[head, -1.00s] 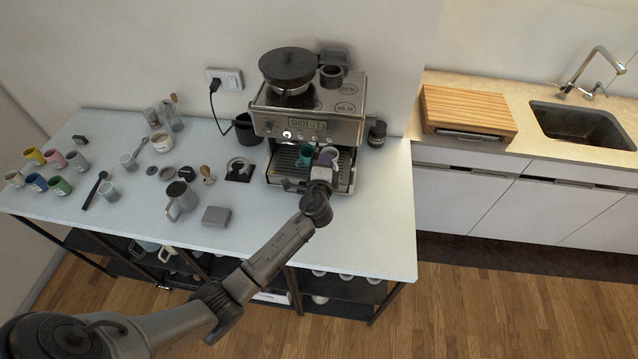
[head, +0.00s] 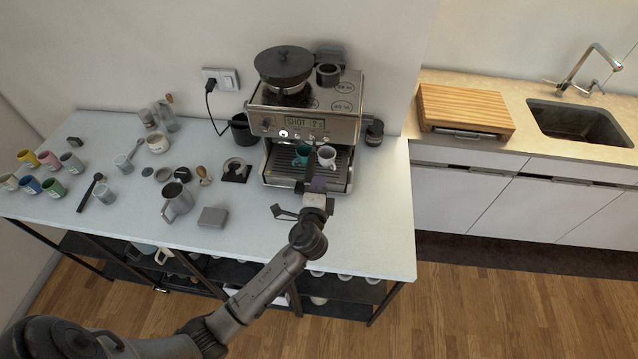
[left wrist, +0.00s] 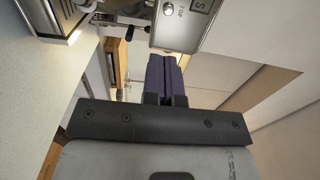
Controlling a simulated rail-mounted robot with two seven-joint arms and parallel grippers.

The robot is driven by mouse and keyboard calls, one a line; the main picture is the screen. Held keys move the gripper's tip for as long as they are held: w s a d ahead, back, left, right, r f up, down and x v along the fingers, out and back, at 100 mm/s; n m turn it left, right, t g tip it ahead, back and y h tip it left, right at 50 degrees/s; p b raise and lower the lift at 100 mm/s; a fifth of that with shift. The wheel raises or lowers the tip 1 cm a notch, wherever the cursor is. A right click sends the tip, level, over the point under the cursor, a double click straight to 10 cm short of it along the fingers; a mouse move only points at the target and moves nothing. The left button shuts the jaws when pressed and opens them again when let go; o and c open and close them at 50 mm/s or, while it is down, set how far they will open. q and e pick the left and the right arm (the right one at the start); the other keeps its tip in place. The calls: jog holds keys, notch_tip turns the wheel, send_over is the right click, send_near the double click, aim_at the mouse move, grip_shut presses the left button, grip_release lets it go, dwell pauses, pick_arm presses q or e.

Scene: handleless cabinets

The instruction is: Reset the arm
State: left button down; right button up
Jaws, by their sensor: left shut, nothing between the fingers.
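My left arm reaches in from the lower left in the head view. Its left gripper (head: 317,184) is in front of the espresso machine (head: 305,122), near the edge of the drip tray. In the left wrist view the two dark purple fingers (left wrist: 167,76) are together with nothing between them. A white cup (head: 327,156) and a teal cup (head: 302,153) stand on the machine's drip tray, just beyond the gripper. My right gripper is in neither view.
The white table (head: 374,225) holds several mugs on the left, a steel pitcher (head: 177,203) and a grey block (head: 212,217). A cutting board (head: 464,107) and sink (head: 580,122) are on the right counter. The table's right front is clear.

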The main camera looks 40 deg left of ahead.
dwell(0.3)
pick_arm(q)
jog(key=s+d+f+n+g+h, duration=0.2)
jog(key=s+d+n+g+h, duration=0.25)
jog(key=s, duration=0.55)
jog(key=s+d+f+n+g+h, duration=0.1)
jog(key=s+d+n+g+h, duration=0.4)
jog(key=s, duration=0.6)
jog(key=s+d+f+g, duration=0.2)
jog(key=s+f, duration=0.5)
jog(key=s, duration=0.5)
notch_tip(320, 180, up, 14)
jog(key=p, duration=1.4)
jog(key=shift+s+r, duration=0.15)
jog(key=shift+s, duration=0.05)
